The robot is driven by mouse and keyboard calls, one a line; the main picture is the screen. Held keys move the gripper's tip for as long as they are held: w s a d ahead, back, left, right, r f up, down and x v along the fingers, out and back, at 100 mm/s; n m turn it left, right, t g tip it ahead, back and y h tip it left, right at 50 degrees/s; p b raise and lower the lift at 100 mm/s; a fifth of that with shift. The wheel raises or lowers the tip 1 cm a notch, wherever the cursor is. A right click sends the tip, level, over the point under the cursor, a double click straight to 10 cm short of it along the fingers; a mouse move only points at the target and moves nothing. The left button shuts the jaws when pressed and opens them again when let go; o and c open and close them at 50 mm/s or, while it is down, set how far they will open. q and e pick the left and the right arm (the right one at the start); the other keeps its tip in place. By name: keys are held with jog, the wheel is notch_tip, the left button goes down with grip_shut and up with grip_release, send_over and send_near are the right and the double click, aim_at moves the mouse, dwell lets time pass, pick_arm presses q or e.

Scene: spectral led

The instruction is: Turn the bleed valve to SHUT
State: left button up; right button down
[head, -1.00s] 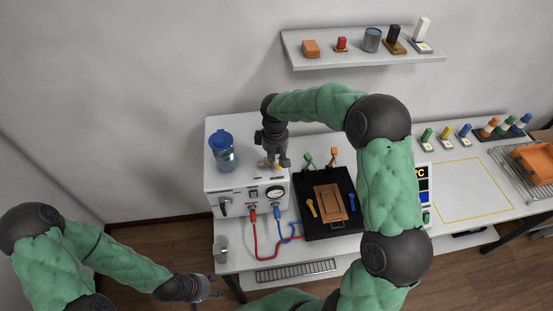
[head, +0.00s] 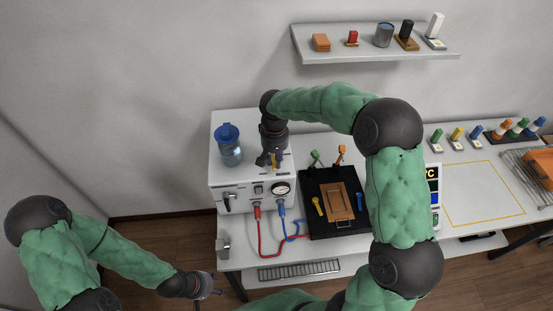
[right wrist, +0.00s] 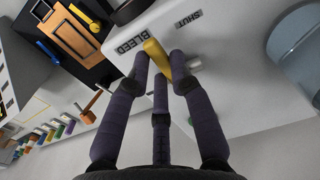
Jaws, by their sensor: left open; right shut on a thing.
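The bleed valve's yellow handle (right wrist: 157,58) is on top of the white box (head: 229,174). In the right wrist view its end lies beside the BLEED label (right wrist: 131,43). The SHUT label (right wrist: 188,18) is farther right, away from the handle. My right gripper (right wrist: 163,68) is shut on the yellow handle, with fingers on both sides of it. In the head view this gripper (head: 273,160) points down at the box top and mostly hides the valve. My left gripper (head: 214,288) is open and empty, low at the left, in front of the table and away from the box.
A blue-lidded jar (head: 229,147) stands on the box, left of my right gripper. Red and blue cables (head: 262,239) run from the box front. A black tray (head: 317,186) with an orange holder is to the right. A shelf (head: 375,54) hangs above.

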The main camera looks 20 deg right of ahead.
jog(key=shift+w+r, duration=0.1)
dwell(0.5)
jog(key=c, duration=1.1)
grip_release()
notch_tip(320, 180, up, 12)
